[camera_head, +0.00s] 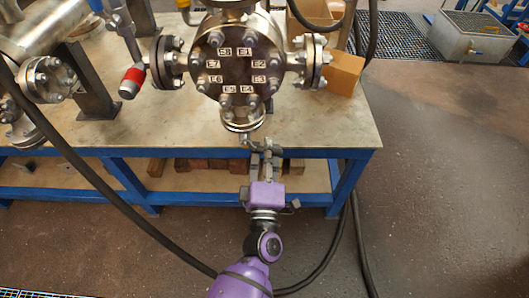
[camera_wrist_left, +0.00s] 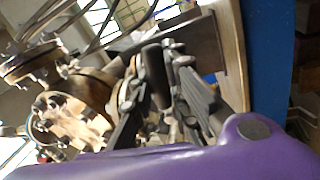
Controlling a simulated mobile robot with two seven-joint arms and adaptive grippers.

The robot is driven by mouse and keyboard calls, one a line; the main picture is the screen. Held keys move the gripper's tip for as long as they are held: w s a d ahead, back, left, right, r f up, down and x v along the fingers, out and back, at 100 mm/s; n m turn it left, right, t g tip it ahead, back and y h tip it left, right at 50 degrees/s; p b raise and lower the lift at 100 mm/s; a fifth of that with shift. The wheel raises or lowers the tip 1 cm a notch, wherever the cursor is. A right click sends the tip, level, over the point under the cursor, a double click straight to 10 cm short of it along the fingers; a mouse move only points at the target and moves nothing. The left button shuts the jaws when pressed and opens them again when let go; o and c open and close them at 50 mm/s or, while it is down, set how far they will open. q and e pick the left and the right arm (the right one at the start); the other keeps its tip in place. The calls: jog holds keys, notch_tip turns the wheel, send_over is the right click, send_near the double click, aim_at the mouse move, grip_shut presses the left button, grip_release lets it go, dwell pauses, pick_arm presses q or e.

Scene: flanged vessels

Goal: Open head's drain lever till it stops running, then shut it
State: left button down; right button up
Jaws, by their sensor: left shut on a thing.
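The vessel head (camera_head: 243,65) is a round bolted metal flange with small white labels. Below it a smaller flanged outlet (camera_head: 243,118) hangs at the bench's front edge. My left gripper (camera_head: 264,152) reaches up from below and is shut just under and right of that outlet. In the left wrist view the gripper's fingers close on the drain lever (camera_wrist_left: 155,75), which shows as a dark upright grip between them. In the head view the fingers mostly hide the lever. I cannot tell how far it is turned, and no running liquid is visible. My right gripper is not in view.
The vessel stands on a steel-topped bench (camera_head: 340,127) with a blue frame. A red-collared handle (camera_head: 132,82) hangs left of the head, and a cardboard box (camera_head: 344,73) stands right. Dark hoses run down both sides of my arm. A metal tank (camera_head: 468,38) stands at the back right.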

pick_arm(q)
jog(key=shift+d+r+n+y, duration=0.1)
jog(key=shift+r+n+y, duration=0.1)
jog(key=shift+r+n, duration=0.35)
jog(key=shift+d+r+n+y, duration=0.1)
jog(key=shift+r+n+y, duration=0.1)
jog(key=shift+n, duration=0.65)
jog(key=shift+a, duration=0.1)
jog(key=c, duration=1.7)
grip_release()
jog(key=shift+o, duration=0.2)
jog(key=shift+s+f, duration=0.15)
jog(key=shift+s, duration=0.15)
jog(key=s+f, duration=0.2)
jog(key=s, duration=0.9)
jog(key=shift+s, duration=0.1)
